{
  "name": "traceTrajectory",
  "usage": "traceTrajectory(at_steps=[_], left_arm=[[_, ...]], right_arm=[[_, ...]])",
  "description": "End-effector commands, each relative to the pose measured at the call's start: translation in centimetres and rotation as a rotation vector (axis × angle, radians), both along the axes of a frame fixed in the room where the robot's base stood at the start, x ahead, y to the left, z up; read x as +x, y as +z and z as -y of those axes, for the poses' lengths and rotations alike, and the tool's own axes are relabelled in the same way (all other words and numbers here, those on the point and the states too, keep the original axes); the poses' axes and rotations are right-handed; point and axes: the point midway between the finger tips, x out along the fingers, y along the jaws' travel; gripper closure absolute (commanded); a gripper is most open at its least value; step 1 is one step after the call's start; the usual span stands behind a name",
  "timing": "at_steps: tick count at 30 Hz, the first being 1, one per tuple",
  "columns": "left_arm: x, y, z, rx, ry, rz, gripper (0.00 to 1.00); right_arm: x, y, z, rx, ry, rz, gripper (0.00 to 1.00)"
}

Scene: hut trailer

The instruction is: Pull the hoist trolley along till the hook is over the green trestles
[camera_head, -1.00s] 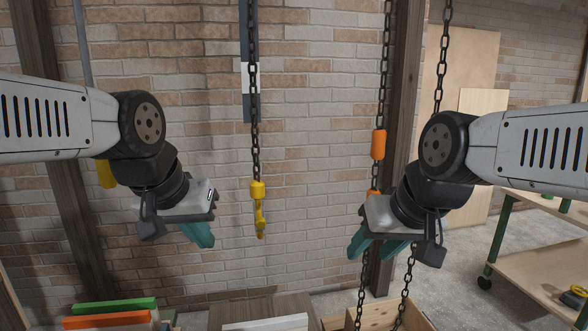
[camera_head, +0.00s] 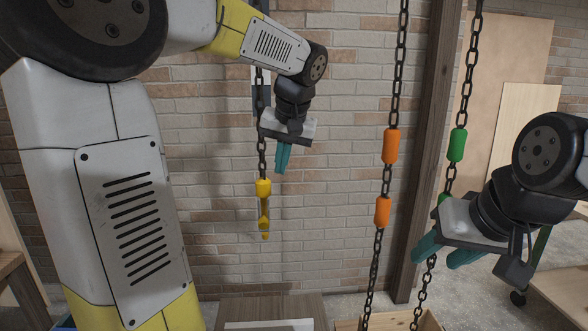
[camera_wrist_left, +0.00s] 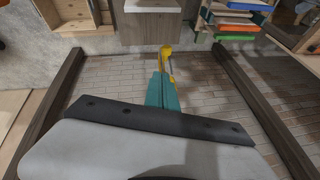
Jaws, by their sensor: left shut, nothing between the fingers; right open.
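The yellow hook (camera_head: 264,215) hangs from a dark chain (camera_head: 262,150) in front of the brick wall; it also shows in the left wrist view (camera_wrist_left: 166,52). My left gripper (camera_head: 282,168) is shut and empty, with its teal fingers above and right of the hook in the head view. In the wrist view its fingers (camera_wrist_left: 160,95) point towards the hook; I cannot tell whether they touch it or the chain. My right gripper (camera_head: 440,256) is open and empty, near the hanging chains at right. The hoist trolley is out of view.
Two more chains hang at right, one with orange blocks (camera_head: 390,147), the other with green blocks (camera_head: 457,145). A wooden post (camera_head: 435,150) stands behind them. A wooden crate (camera_head: 380,322) and a cabinet (camera_head: 262,308) are below. Coloured boards (camera_wrist_left: 235,28) show in the wrist view.

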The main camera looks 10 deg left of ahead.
Motion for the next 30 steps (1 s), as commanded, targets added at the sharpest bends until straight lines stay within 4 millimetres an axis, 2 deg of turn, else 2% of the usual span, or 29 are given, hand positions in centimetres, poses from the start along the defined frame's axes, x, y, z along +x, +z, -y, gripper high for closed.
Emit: traceTrajectory(at_steps=[1, 3, 6, 9, 13, 17, 30], left_arm=[[2.0, 0.0, 0.6, 0.04, 0.016, -0.003, 1.0], [4.5, 0.4, 1.1, 0.096, 0.054, 0.009, 1.0], [7.4, 0.7, 1.9, 0.169, 0.102, 0.03, 1.0], [9.2, 1.0, 2.4, 0.215, 0.137, 0.052, 1.0], [10.1, 1.1, 2.7, 0.241, 0.158, 0.067, 1.0], [10.5, 0.3, 2.1, 0.245, 0.161, 0.067, 1.0], [13.4, -6.9, -2.4, 0.243, 0.161, 0.064, 1.0]], right_arm=[[0.0, 0.0, 0.0, 0.0, 0.0, 0.0, 0.53], [0.0, 0.0, 0.0, 0.0, 0.0, 0.0, 0.53], [0.0, 0.0, 0.0, 0.0, 0.0, 0.0, 0.53], [0.0, 0.0, 0.0, 0.0, 0.0, 0.0, 0.53], [0.0, 0.0, 0.0, 0.0, 0.0, 0.0, 0.53], [0.0, 0.0, 0.0, 0.0, 0.0, 0.0, 0.53], [0.0, 0.0, 0.0, 0.0, 0.0, 0.0, 0.53]])
